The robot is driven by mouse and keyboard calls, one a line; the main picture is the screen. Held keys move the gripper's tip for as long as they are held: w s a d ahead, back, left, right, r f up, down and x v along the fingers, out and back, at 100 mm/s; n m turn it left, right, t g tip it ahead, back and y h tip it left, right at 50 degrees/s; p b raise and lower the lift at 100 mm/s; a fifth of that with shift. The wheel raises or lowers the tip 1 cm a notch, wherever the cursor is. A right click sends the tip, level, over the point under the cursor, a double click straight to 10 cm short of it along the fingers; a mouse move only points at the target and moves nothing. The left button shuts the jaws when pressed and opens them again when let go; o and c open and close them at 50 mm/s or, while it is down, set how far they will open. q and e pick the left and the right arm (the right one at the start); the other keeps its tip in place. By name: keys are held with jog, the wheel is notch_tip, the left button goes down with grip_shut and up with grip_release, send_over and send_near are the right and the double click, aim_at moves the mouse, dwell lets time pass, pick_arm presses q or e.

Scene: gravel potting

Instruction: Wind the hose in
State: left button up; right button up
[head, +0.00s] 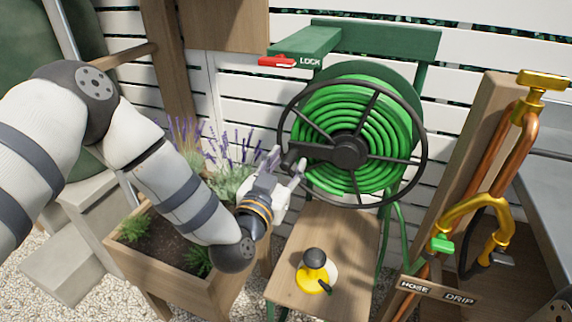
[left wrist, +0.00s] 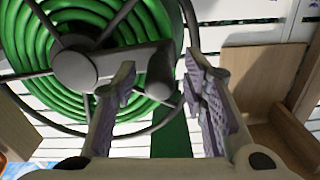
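The green hose (head: 345,110) lies in many coils on a reel with a dark spoked handwheel (head: 424,150) and a round hub (head: 348,152). The hose also shows in the left wrist view (left wrist: 110,20). A dark crank knob (head: 291,159) sticks out at the wheel's left side. My left gripper (head: 286,163) is open at that knob. In the left wrist view the knob (left wrist: 160,88) shows between the spread fingers, with gaps on both sides; I cannot tell its depth. A red lever (head: 277,62) marked LOCK sits on the green bracket above. My right gripper is out of view.
A wooden planter (head: 180,275) with lavender is at left. Copper pipes and a brass tap (head: 541,82) stand at right beside a HOSE/DRIP sign (head: 437,292).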

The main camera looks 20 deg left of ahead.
pick_arm(q)
grip_shut()
